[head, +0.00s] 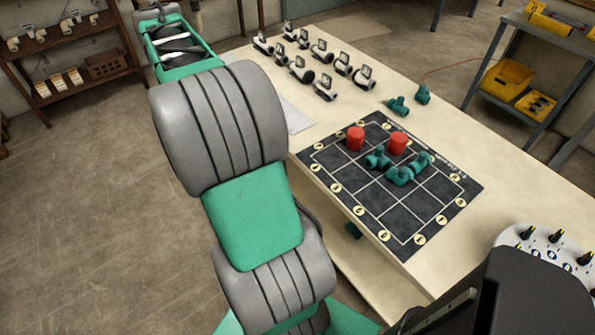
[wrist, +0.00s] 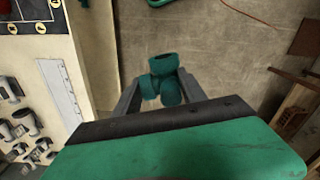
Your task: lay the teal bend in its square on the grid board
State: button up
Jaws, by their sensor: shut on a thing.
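My gripper (wrist: 160,80) is shut on a teal pipe fitting (wrist: 163,64), taken to be the teal bend. In the wrist view its open end faces up in the picture, and the fingers stand at its left and right. It hangs over bare floor, beside the table and away from the board. The head view does not show the gripper clearly. The dark grid board (head: 432,207) lies on the table. The front squares are empty.
Two teal fittings, one left (head: 398,106) and one right (head: 422,95), lie behind the board. Several white and black fittings (head: 301,69) stand at the table's far end. Shelves (head: 75,45) stand at the left. A dark teal piece (head: 353,231) shows below the table's edge.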

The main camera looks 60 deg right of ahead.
jog(key=s+d+f+m, duration=0.1)
jog(key=s+d, duration=0.6)
jog(key=d, duration=0.5)
jog(key=s+d+f+m, duration=0.1)
jog(key=s+d, duration=0.6)
jog(key=d, duration=0.4)
jog(key=s+d+f, duration=0.1)
jog(key=s+d, duration=0.3)
jog(key=s, duration=0.5)
jog(key=s+d+f+m, duration=0.1)
jog(key=s+d, duration=0.4)
jog(key=s, duration=0.5)
jog(key=s+d+f, duration=0.1)
jog(key=s+d, duration=0.3)
jog(key=s, duration=0.5)
send_over(356, 175)
jog(key=d, duration=0.1)
jog(key=f, duration=0.8)
jog(key=shift+s+f, duration=0.15)
jog(key=shift+s, duration=0.2)
jog(key=shift+w+a+f, duration=0.15)
jog(key=shift+a+f, duration=0.05)
jog(key=shift+f, duration=0.05)
jog(key=f, duration=0.3)
jog(key=shift+w+a+f, duration=0.25)
jog(key=shift+a+f, duration=0.1)
jog(key=shift+a, duration=0.05)
jog(key=shift+f, duration=0.4)
jog(key=o, duration=0.9)
jog(key=shift+o, duration=1)
